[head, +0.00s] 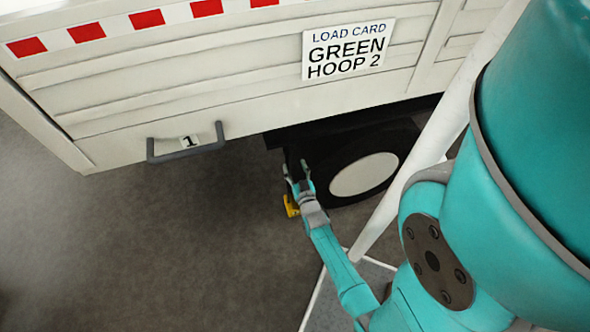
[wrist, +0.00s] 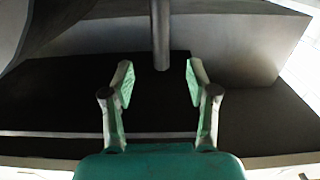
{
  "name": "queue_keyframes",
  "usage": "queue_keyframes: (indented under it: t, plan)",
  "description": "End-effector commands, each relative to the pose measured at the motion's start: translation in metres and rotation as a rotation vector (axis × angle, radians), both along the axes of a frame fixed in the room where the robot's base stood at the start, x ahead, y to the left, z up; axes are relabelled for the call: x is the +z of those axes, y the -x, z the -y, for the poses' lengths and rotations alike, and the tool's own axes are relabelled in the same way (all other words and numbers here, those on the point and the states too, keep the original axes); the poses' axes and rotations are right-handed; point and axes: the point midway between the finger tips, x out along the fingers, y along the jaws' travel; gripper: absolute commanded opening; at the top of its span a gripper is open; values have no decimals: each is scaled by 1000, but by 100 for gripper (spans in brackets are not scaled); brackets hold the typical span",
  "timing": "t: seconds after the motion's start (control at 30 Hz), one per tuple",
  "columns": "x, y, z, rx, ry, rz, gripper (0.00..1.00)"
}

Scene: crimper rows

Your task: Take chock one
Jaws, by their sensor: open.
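A small yellow object (head: 291,207), possibly the chock, shows on the floor side of the wheel in the head view, partly hidden by my gripper. No number shows on it. My gripper (head: 297,172) is at the left side of the black wheel (head: 340,203) with a pale hub, under the trailer. In the wrist view, my gripper (wrist: 159,80) has its two fingers spread apart with nothing clearly held between them. A grey post (wrist: 161,35) shows beyond the fingertips, above a dark surface. I cannot make out anything yellow in the wrist view.
The white trailer side (head: 200,95) overhangs the wheel. It carries a grey handle (head: 186,154) labelled 1 and a load card (head: 348,49) reading GREEN HOOP 2. A pale slanted post (head: 420,150) stands right of the wheel. The grey floor (head: 170,250) at left is clear.

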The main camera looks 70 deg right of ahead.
Motion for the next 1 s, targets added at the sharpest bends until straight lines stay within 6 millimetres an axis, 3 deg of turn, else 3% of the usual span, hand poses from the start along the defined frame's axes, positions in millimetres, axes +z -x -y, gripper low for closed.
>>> queue_keyframes:
  t: [1.0]
  plan:
    - [1, -63, 73, 2, 1, 1, 58]
